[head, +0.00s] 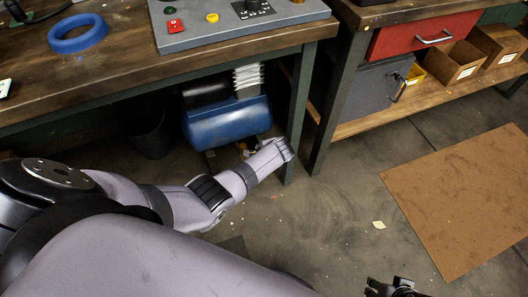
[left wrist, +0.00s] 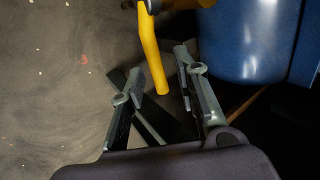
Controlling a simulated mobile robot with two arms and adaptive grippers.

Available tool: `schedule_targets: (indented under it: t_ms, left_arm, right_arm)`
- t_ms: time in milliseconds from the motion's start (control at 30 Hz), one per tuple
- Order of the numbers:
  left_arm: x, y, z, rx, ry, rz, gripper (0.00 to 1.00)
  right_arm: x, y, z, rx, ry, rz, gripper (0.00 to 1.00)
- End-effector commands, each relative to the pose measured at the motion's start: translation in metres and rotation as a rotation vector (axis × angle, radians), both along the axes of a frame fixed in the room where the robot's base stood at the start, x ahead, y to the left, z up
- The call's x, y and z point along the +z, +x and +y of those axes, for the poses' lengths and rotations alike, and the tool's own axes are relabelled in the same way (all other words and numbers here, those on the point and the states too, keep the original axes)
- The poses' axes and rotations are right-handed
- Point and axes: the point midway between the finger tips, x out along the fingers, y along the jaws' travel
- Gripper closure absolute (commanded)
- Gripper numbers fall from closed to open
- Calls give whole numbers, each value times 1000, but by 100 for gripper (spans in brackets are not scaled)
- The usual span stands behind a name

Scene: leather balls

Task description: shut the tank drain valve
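The blue tank (head: 228,122) lies under the workbench in the head view, and its side fills the upper right of the left wrist view (left wrist: 245,40). A yellow valve lever (left wrist: 150,45) hangs down beside the tank in the left wrist view. My left gripper (left wrist: 164,75) is open, and the lever's lower end lies between its fingers, with a gap showing on the right finger's side. In the head view my left arm hides that gripper and most of the valve. My right gripper (head: 395,288) is cut off by the bottom edge, well away from the tank.
The workbench (head: 110,80) overhangs the tank, and its green leg (head: 299,115) stands just right of my left forearm. A dark bin (head: 148,135) stands left of the tank. A brown mat (head: 470,195) lies on otherwise mostly clear floor at right.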

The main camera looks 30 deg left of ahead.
Motion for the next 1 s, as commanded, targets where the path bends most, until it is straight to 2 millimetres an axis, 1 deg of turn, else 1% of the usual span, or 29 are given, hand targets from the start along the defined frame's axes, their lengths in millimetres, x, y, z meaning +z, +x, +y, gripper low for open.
schedule_targets:
  t_ms: [167, 367, 467, 800, 1000]
  left_arm:
    - [2, -1, -1, -1, 0, -1, 71]
    - [17, -7, -9, -1, 0, -4, 71]
    - [28, -12, -15, -1, -1, -3, 71]
    - [76, -32, -40, 0, -2, -3, 71]
    - [95, -40, -50, -1, -1, -1, 71]
  right_arm:
    - [-1, 0, 1, 2, 0, 1, 60]
    - [0, 0, 0, 1, 0, 1, 60]
    - [0, 0, 0, 1, 0, 1, 60]
    - [0, 0, 0, 1, 0, 1, 60]
    - [0, 0, 0, 1, 0, 1, 60]
